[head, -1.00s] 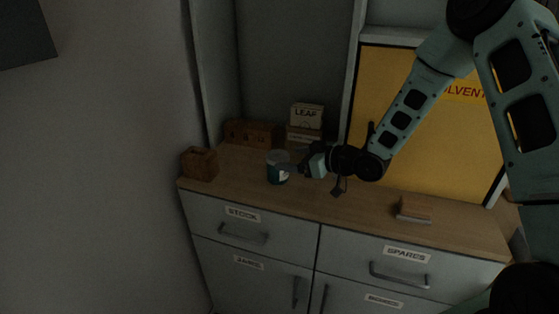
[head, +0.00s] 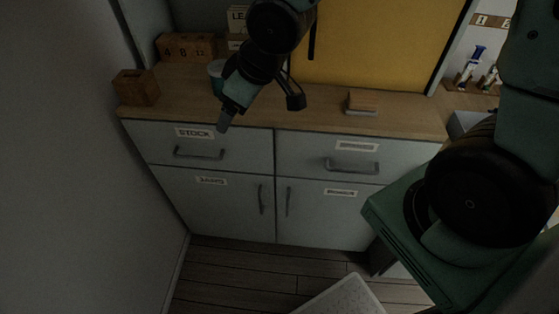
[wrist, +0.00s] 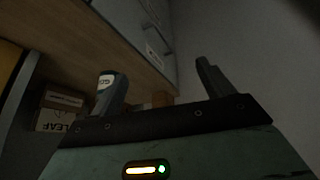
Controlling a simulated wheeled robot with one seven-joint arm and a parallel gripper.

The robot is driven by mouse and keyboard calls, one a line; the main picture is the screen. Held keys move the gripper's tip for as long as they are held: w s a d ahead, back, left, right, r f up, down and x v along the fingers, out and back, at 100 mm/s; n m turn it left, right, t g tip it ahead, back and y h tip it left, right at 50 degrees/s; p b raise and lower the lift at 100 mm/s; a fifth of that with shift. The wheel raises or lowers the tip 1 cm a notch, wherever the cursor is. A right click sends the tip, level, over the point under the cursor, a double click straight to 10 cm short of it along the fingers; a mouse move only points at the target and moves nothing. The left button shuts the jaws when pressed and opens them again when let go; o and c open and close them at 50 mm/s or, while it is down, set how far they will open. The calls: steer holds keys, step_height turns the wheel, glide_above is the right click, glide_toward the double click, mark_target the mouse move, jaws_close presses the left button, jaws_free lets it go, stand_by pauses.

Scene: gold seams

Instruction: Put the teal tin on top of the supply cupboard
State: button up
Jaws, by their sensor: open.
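The teal tin (head: 216,74) stands on the wooden counter at the left, partly hidden behind my gripper. My gripper (head: 259,113) is open and empty in the head view, in front of the tin and apart from it as far as I can tell. Its fingers point down over the counter's front edge. In the wrist view my open gripper (wrist: 157,85) has a white label with letters by its left finger; I cannot tell if this is the tin. A yellow-doored cupboard (head: 375,45) stands behind the counter; I cannot tell if it is the supply cupboard.
The wooden counter (head: 330,112) tops grey drawers and doors. A brown wooden block (head: 136,88) stands at its left end, a numbered wooden box (head: 186,47) behind. A small wood-topped block (head: 362,101) lies to the right. A pale, speckled thing (head: 345,297) is on the floor.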

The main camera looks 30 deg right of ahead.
steer(key=s+r+g+h, duration=0.1)
steer(key=s+g, duration=0.1)
steer(key=s, duration=0.7)
steer(key=s+a+r+g+h, duration=0.1)
steer(key=s+r+g, duration=0.1)
steer(key=s, duration=0.8)
steer(key=shift+s+a+r+g, duration=0.15)
steer(key=shift+a+g, duration=0.15)
steer(key=shift+g, duration=0.1)
